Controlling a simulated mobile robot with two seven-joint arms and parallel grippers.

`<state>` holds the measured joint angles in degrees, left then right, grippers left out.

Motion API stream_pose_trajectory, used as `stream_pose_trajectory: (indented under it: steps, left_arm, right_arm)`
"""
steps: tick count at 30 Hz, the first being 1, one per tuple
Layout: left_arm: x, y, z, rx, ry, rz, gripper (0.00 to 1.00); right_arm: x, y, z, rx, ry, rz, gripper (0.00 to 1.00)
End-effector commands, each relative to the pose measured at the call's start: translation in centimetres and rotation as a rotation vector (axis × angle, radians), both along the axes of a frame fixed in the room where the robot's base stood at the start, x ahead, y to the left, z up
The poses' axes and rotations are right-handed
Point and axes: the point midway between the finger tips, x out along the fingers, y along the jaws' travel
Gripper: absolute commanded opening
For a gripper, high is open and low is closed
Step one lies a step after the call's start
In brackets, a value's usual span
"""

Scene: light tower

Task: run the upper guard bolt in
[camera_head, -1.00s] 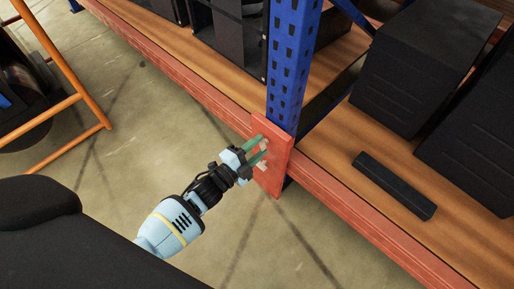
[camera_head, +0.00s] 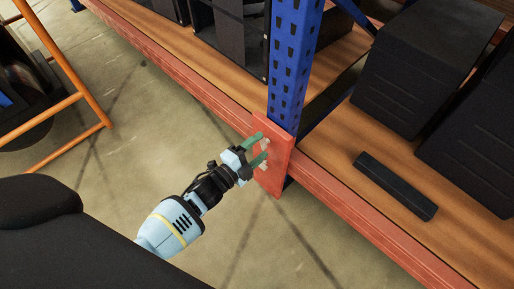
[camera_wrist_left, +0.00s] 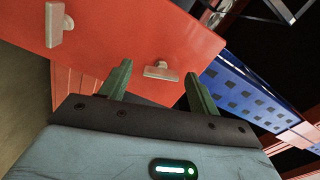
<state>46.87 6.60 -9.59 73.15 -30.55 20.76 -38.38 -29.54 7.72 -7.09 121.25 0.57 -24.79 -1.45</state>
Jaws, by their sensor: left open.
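The red guard plate (camera_head: 275,178) stands at the foot of the blue rack upright. It carries two pale bolts with flat T-shaped heads. The upper guard bolt (camera_wrist_left: 161,72) is the one nearer the blue upright in the left wrist view; its head lies crosswise, and it stands out from the plate. The lower bolt (camera_wrist_left: 57,24) is at the upper left of that view. My left gripper (camera_head: 264,146) is open, with its green fingers pointing at the plate. In the wrist view the upper bolt lies between and just beyond the fingertips, apart from both. My right gripper is not in view.
The blue upright (camera_head: 292,62) rises behind the plate. Red beams (camera_head: 365,222) and wooden shelves run to both sides, with black boxes (camera_head: 415,70) and a dark bar (camera_head: 395,185) on the right shelf. An orange frame (camera_head: 62,70) stands at left. Floor around my arm is clear.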

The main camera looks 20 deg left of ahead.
Motion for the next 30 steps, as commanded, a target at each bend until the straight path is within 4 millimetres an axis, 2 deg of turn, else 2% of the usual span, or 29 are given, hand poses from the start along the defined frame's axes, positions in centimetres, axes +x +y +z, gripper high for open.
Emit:
stream_pose_trajectory:
  steps: [5, 8, 21, 30]
  left_arm:
    - [-0.1, 0.0, 0.1, -0.001, -0.002, 0.001, 0.62]
    - [-0.8, 0.3, 0.1, -0.001, 0.0, 0.001, 0.62]
    - [-6.6, 2.4, 0.2, 0.0, -0.001, 0.001, 0.62]
    - [-7.4, 2.7, 0.0, 0.0, -0.001, 0.001, 0.62]
  right_arm:
    - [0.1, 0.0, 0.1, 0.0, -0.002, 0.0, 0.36]
    - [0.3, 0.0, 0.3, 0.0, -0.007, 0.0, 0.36]
    - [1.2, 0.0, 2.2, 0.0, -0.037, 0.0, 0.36]
    - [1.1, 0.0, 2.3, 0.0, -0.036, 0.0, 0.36]
